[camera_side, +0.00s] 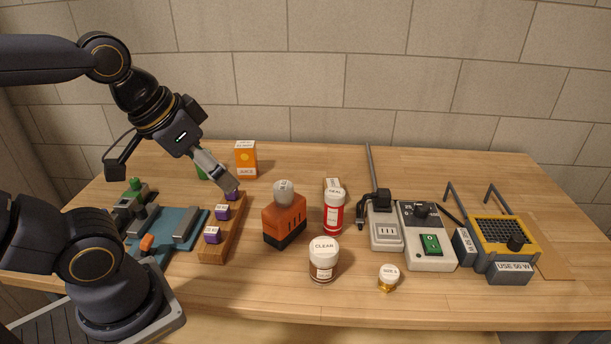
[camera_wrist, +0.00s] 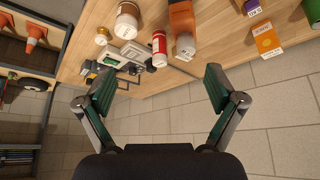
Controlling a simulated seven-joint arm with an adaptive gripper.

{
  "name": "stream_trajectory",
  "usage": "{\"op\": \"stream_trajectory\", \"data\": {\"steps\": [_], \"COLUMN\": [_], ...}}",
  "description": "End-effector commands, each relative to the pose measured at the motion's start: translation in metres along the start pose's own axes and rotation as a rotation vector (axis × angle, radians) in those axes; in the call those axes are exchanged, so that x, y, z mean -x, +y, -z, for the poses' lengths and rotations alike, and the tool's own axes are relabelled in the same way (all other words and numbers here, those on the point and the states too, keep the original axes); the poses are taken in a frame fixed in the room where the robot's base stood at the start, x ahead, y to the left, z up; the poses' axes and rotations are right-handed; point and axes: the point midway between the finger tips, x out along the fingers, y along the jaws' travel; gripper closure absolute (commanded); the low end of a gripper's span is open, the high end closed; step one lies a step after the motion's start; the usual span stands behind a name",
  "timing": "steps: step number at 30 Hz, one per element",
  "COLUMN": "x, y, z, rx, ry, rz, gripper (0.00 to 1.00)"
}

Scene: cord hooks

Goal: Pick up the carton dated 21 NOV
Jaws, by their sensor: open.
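An orange carton (camera_side: 246,160) with a white top stands at the back left of the table in the side view. It also shows in the wrist view (camera_wrist: 267,40) at the upper right. Its small print is too small to read, so I cannot confirm a date. Part of a green item (camera_side: 202,171) shows behind my arm, mostly hidden; I cannot tell whether it is a carton. My gripper (camera_side: 228,183) is in front of the orange carton, above the far end of a wooden rack. In the wrist view its fingers (camera_wrist: 158,84) are wide apart with nothing between them.
The wooden rack (camera_side: 222,250) holds purple blocks. The back right table is mostly clear.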

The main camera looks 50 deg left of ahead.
Motion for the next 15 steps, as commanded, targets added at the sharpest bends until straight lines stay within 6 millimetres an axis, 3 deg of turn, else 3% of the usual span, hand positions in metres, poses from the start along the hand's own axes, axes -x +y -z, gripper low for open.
{"op": "stream_trajectory", "data": {"steps": [8,11,15], "x": [0.000,0.016,0.024], "y": [0.000,-0.002,-0.026], "z": [0.002,0.033,0.100], "rx": [0.021,0.065,0.197], "ry": [0.009,0.089,0.142], "rz": [0.000,-0.001,0.025], "gripper": [0.06,0.06,0.06]}}
